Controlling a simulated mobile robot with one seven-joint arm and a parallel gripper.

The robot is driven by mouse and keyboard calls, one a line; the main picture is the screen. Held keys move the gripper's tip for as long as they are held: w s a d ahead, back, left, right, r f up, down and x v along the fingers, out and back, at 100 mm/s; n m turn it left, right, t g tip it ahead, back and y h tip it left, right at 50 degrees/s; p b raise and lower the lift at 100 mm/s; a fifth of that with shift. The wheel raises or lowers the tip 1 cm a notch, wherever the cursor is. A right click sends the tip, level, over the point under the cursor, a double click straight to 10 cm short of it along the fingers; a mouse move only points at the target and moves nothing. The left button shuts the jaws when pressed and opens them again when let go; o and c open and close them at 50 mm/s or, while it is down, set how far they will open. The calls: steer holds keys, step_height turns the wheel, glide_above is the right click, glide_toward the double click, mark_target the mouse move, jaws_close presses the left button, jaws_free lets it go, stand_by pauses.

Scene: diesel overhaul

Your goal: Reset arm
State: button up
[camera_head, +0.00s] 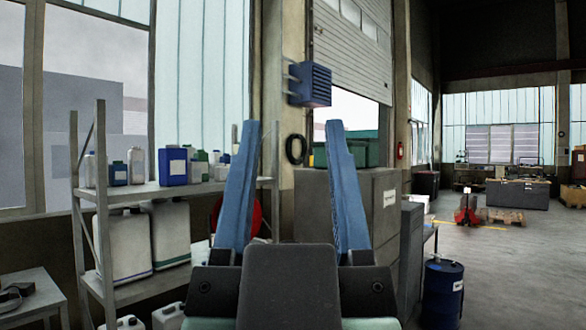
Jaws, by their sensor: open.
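My gripper (293,135) is raised in the middle of the head view, close to the camera. Its two blue fingers point upward and stand wide apart. Nothing shows between them except the background of wall, door and grey cabinet. The gripper's dark body hides part of the scene below. The rest of my arm does not show clearly.
A metal shelf (150,188) with several bottles and canisters stands at the left. A grey cabinet (384,215) is behind the gripper. A blue drum (442,293) stands to the right. Open floor (520,270) extends right, with a red pallet jack (466,209) farther back.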

steer(key=shift+s+r, duration=0.2)
steer(key=shift+f, duration=0.1)
step_height(320, 180, down, 9)
steer(key=b, duration=0.9)
steer(key=shift+a, duration=0.15)
